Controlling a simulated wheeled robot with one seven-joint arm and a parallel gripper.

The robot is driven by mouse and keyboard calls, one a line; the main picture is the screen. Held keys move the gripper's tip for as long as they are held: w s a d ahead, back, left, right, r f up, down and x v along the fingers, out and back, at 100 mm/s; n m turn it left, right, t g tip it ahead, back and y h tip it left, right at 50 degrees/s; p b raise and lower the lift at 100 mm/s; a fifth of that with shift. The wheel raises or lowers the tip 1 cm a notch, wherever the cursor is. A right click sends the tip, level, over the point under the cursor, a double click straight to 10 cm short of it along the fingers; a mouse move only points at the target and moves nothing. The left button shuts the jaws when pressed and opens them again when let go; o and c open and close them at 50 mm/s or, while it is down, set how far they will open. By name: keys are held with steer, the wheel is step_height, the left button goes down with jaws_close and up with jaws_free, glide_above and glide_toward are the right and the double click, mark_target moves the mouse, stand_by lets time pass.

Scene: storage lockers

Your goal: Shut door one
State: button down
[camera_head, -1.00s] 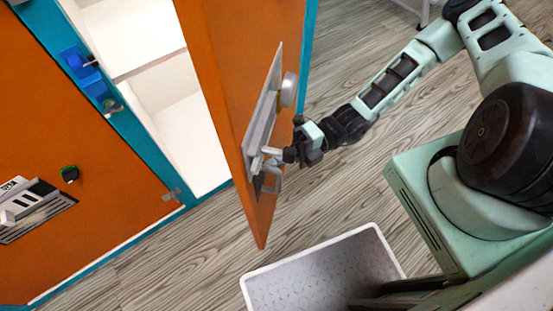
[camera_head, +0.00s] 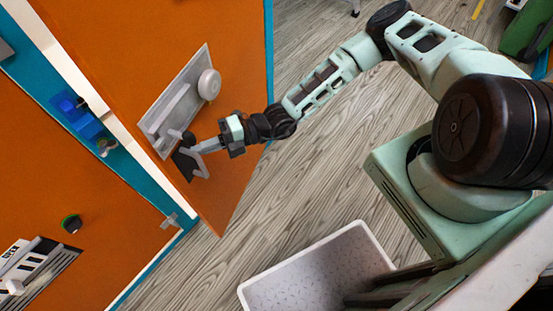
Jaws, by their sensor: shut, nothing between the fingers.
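A grey metal plate (camera_head: 165,115) on the door carries a handle and a round knob (camera_head: 209,84). My gripper (camera_head: 200,146) is shut with nothing in it. Its fingertips are at the lower end of the plate; I cannot tell whether they touch it. No number is legible on the door.
Blue fittings (camera_head: 80,115) sit on the frame between the doors. A white bin (camera_head: 310,275) stands on the wood floor (camera_head: 310,180), which is otherwise mostly clear.

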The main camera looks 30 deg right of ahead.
steer(key=w+a+m+t, duration=0.1)
steer(key=w+a+t, duration=0.1)
steer(key=w+a, duration=0.5)
steer(key=w, duration=0.4)
steer(key=shift+m+t+b, duration=0.35)
steer(key=shift+m+t, duration=0.05)
steer(key=shift+s, duration=0.15)
